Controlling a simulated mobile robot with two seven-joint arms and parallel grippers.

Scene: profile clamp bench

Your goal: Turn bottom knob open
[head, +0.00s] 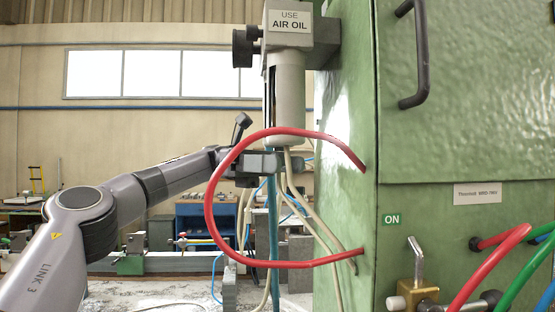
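A grey filter unit labelled "USE AIR OIL" (290,80) hangs on the left side of the green cabinet. Dark round knobs (246,48) stick out of the left of its head. Its bottom end is partly hidden behind a red hose, so I cannot make out a bottom knob there. My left gripper (268,163) is just below that bottom end, seen side-on, with the red hose crossing around it. Its fingertips are not clear, and I cannot tell whether it touches anything. My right gripper is out of view.
The red hose (208,205) loops out from the green cabinet (345,120). Blue and beige hoses hang below the filter unit. A brass valve with a metal lever (415,290) and more hoses sit at lower right. A workbench (150,262) stands behind my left arm.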

